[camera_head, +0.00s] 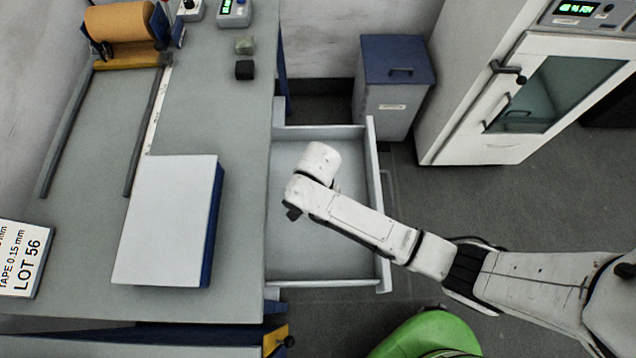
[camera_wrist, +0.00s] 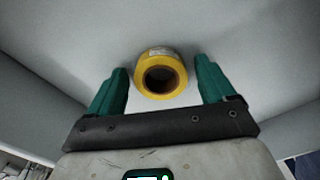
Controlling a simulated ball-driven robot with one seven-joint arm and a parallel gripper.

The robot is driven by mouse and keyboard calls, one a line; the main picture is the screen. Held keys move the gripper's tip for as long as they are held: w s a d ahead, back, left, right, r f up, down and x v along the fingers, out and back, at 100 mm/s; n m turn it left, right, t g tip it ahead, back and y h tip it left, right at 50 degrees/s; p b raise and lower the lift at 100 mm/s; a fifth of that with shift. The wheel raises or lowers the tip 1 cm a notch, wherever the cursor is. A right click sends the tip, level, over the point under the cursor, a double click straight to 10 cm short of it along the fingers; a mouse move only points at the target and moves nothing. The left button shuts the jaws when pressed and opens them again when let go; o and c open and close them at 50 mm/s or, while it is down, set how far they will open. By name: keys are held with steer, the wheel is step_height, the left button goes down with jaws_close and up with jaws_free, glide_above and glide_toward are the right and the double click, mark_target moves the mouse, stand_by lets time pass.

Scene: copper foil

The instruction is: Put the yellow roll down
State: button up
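The yellow roll (camera_wrist: 160,73) shows in the wrist view between the fingertips of my gripper (camera_wrist: 161,84), with its dark round opening facing the camera. The two green fingers stand apart, with a small gap on either side of the roll, so my gripper is open. The roll appears to rest on the pale floor of the open drawer (camera_head: 327,283). In the head view my arm reaches over this drawer, and I cannot make out the roll there.
A lidded grey bin (camera_head: 388,108) and a white cabinet (camera_head: 470,110) stand behind. A green rounded object (camera_head: 428,335) is at the bottom.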

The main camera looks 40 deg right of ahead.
steer(key=shift+r, duration=0.1)
step_height(320, 180, up, 12)
steer(key=shift+p, duration=0.4)
steer(key=shift+d, duration=0.1)
steer(key=s+d+r+n+t+h, duration=0.1)
steer(key=s+d+n, duration=0.2)
steer(key=d, duration=0.3)
steer(key=s+d+r+n+h, duration=0.1)
steer(key=s+d+r+n, duration=0.15)
steer(key=d, duration=0.25)
steer(key=s+a+f+n+y, duration=0.1)
steer(key=s+a+f+n, duration=0.1)
steer(key=s+n, duration=0.4)
steer(key=s+a, duration=0.1)
steer(key=s, duration=0.4)
steer(key=shift+y, duration=0.3)
